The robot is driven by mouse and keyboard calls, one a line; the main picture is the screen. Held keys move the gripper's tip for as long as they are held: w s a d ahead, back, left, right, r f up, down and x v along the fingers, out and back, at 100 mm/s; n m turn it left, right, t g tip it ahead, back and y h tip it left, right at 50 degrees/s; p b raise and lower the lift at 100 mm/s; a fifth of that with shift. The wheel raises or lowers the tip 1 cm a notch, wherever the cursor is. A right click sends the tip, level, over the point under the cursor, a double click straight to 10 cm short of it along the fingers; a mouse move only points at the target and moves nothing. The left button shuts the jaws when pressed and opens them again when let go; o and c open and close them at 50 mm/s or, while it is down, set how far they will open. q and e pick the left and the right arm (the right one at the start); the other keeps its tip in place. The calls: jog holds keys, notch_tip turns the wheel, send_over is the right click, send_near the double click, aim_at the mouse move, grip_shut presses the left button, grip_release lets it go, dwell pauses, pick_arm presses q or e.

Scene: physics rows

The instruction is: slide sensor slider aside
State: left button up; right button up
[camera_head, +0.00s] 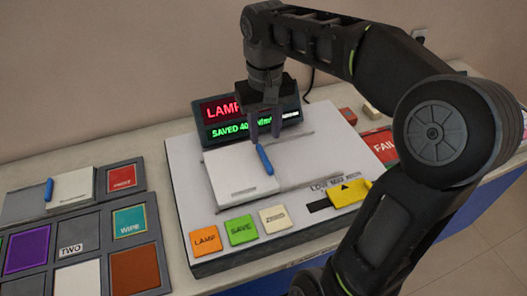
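A white sliding plate (238,180) with an upright blue handle (264,159) lies on the grey control panel (187,178). A yellow slider (348,194) with a black arrow sits at the right of a dark slot, by a LOW, MID scale. Which of these is the sensor slider I cannot tell. My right gripper (264,132) points down just behind and above the blue handle, its two fingers apart. Whether it touches the handle is unclear. My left gripper is not in view.
A display (221,129) with red and green text stands behind the plate. Orange LAMP (206,240), green SAVE (241,230) and cream (274,219) buttons line the front. A left panel (96,222) has another white plate (70,190) with a blue handle. A red FAIL tile (382,146) lies right.

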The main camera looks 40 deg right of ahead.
aim_at(265, 158)
jog(key=shift+f, duration=0.1)
notch_tip(265, 158, down, 8)
jog(key=shift+r, duration=0.2)
dwell(0.3)
grip_shut()
dwell(1.3)
